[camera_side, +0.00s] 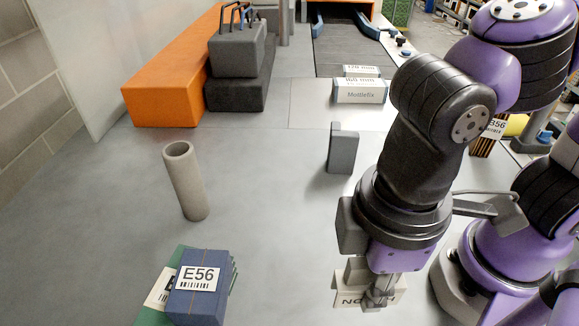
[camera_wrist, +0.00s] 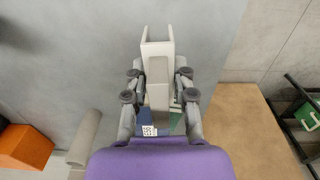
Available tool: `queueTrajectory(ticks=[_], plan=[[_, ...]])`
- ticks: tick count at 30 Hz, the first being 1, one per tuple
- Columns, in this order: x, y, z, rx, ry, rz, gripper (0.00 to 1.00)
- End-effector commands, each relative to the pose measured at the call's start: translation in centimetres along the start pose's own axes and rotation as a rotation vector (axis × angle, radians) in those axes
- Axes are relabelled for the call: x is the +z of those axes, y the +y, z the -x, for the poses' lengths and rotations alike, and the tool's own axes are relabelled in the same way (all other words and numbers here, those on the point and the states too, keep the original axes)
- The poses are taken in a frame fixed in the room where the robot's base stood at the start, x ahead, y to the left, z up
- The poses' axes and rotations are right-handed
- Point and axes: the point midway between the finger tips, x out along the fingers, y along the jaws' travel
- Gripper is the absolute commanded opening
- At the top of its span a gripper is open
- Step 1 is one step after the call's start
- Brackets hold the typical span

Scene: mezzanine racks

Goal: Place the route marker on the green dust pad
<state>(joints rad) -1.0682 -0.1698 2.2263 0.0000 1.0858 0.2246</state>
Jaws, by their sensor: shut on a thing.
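My gripper (camera_side: 381,289) points down at the lower right of the side view, with its fingers shut on a pale grey-beige block that I take to be the route marker (camera_side: 357,270). The block also shows between the fingers in the wrist view (camera_wrist: 158,84). A white, fork-ended piece (camera_wrist: 157,33) shows just beyond it; a pale face with partly hidden lettering (camera_side: 347,299) is below in the side view. A green surface (camera_side: 151,317), possibly the green dust pad, shows at the lower left beside and under a blue E56 block (camera_side: 196,303). How much of it is covered is unclear.
A leaning beige tube (camera_side: 186,182) stands left of centre. A dark grey upright block (camera_side: 342,150) stands near the middle. An orange bench (camera_side: 172,80) and grey weights with handles (camera_side: 237,52) are behind. Grey floor is clear between the tube and my gripper.

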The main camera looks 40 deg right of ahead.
Motion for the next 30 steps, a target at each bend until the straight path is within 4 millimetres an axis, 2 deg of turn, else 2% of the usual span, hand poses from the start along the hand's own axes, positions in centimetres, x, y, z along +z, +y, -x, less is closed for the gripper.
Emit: queueTrajectory(ticks=[2,5,10,14,18,24,30], plan=[[-0.1,0.8,0.4,0.0,0.003,-0.061,0.0],[-0.4,3.3,0.8,0.0,0.002,-0.209,0.0],[0.3,9.7,1.8,0.0,0.003,-0.578,0.0],[2.3,14.5,2.5,0.001,0.003,-0.874,0.0],[5.3,18.6,3.3,0.001,0.002,-1.176,0.0],[9.5,21.9,4.1,0.001,0.001,-1.492,0.0],[11.7,23.1,4.3,0.001,0.0,-1.625,0.0]])
